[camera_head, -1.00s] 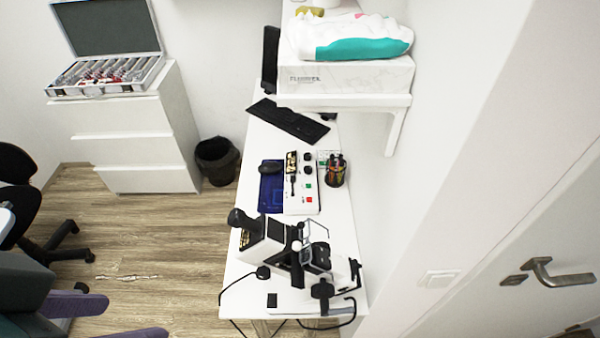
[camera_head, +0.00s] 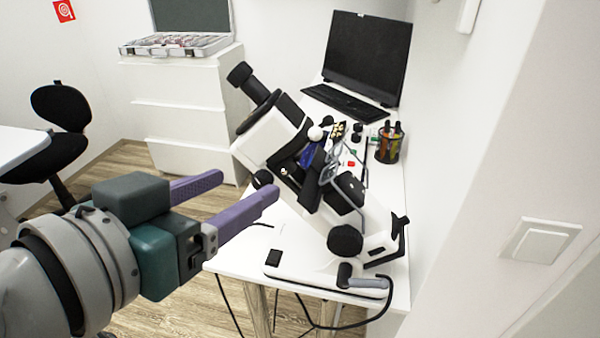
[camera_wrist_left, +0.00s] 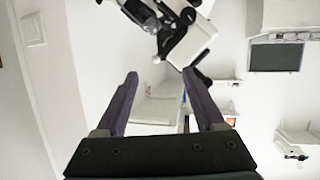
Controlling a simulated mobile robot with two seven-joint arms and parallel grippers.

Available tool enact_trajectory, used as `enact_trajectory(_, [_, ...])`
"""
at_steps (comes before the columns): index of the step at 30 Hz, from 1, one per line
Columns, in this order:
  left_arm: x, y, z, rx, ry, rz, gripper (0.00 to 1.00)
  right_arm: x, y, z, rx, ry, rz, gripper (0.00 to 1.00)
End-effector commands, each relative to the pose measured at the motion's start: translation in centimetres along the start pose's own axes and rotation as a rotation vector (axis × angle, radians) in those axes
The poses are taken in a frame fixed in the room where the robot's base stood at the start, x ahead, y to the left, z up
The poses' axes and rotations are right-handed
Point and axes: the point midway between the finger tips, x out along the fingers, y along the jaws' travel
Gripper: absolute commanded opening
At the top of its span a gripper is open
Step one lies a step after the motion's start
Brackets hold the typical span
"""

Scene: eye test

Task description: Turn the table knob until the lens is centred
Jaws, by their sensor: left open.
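A white and black eye instrument (camera_head: 270,135) with a black eyepiece (camera_head: 252,85) stands tilted in the picture on the white table (camera_head: 235,255). A large black round knob (camera_head: 345,240) sits low on its near side. A smaller black knob (camera_head: 262,178) is at its left. I cannot tell which one is the table knob, and I cannot make out the lens or its centring. My left gripper (camera_head: 250,184) is open and empty, left of the instrument, with no clear contact. In the left wrist view the instrument (camera_wrist_left: 185,40) is beyond the open fingers (camera_wrist_left: 160,75).
Behind the instrument are a partly hidden button panel (camera_head: 349,150), a pen holder (camera_head: 390,145), a keyboard (camera_head: 345,102) and a monitor (camera_head: 368,55). A wall is close on the right. Black cables (camera_head: 335,325) hang at the table's front. A chair (camera_head: 55,130) stands left.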

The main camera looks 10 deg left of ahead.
Motion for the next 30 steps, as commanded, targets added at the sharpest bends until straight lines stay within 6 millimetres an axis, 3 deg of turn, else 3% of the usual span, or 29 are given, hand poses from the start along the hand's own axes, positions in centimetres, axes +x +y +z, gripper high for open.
enact_trajectory(1, [1.9, -0.5, 3.7, -0.006, 0.045, -0.018, 0.71, 4.5, -0.1, 1.4, 0.0, 0.001, 0.0, 0.5])
enact_trajectory(3, [3.2, -1.1, 5.4, -0.015, 0.113, -0.047, 0.71, 7.3, -0.2, 2.3, 0.0, 0.001, 0.0, 0.5])
enact_trajectory(6, [4.7, -2.1, 7.5, -0.026, 0.199, -0.093, 0.71, 10.8, -0.3, 3.4, 0.0, 0.001, 0.0, 0.5])
enact_trajectory(10, [5.8, -3.2, 9.3, -0.038, 0.28, -0.147, 0.71, 13.9, -0.4, 4.4, 0.0, 0.0, 0.001, 0.5])
enact_trajectory(14, [6.2, -3.9, 9.9, -0.045, 0.323, -0.18, 0.71, 15.2, -0.5, 4.8, 0.0, 0.001, 0.001, 0.5])
enact_trajectory(20, [7.2, -4.3, 9.2, -0.046, 0.339, -0.192, 0.71, 15.2, -0.5, 4.8, 0.0, 0.001, 0.001, 0.5])
enact_trajectory(30, [12.7, -5.4, 7.3, -0.046, 0.338, -0.19, 0.71, 15.8, -0.5, 5.0, 0.0, 0.002, 0.002, 0.5])
